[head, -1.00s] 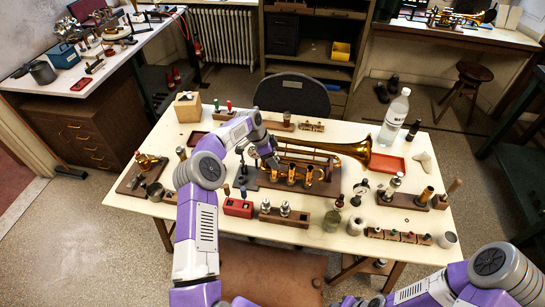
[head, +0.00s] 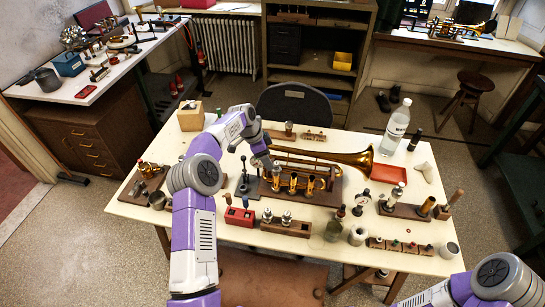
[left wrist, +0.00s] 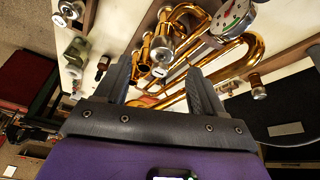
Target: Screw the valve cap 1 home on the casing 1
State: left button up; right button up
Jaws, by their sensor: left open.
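The brass trumpet (head: 345,157) lies in a wooden holder in the middle of the bench, its valve casings upright in a row. My left gripper (head: 267,168) is just beside the leftmost casing (head: 277,181), its jaws open. In the left wrist view the gripper (left wrist: 163,88) has its two dark fingers apart. A casing with a silver top (left wrist: 164,48) shows beyond and between the fingertips; I see nothing clamped. I cannot tell whether that silver top is valve cap 1, or how it is seated. My right gripper is outside the view.
A red block (head: 239,216) and a wooden rack (head: 287,226) line the front. A bottle (head: 397,127) and red tray (head: 389,174) are at the right.

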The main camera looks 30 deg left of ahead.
aim_at(275, 163)
pick_arm(q)
jog(key=shift+w+d+r+n+g+y+p, duration=0.15)
jog(key=shift+w+d+n+g+y+p, duration=0.3)
jog(key=shift+n, duration=0.65)
jog(key=shift+w+d+r+n+g+y+p, duration=0.1)
jog(key=shift+d+r+n+g+y+p, duration=0.15)
jog(key=shift+d+n+y+p, duration=0.5)
jog(key=shift+w+d+r+n+g+y+p, duration=0.2)
jog(key=shift+n+g+y, duration=0.3)
jog(key=shift+n, duration=0.95)
jog(key=shift+f, duration=3.85)
jog(key=shift+c, duration=0.5)
jog(key=shift+w, duration=0.1)
jog(key=c, duration=1.1)
jog(key=m+b, duration=0.1)
jog(key=m, duration=0.2)
jog(key=shift+a, duration=0.1)
jog(key=shift+c, duration=0.2)
jog(key=shift+w+m, duration=0.1)
jog(key=shift+m, duration=0.9)
jog(key=shift+b, duration=0.3)
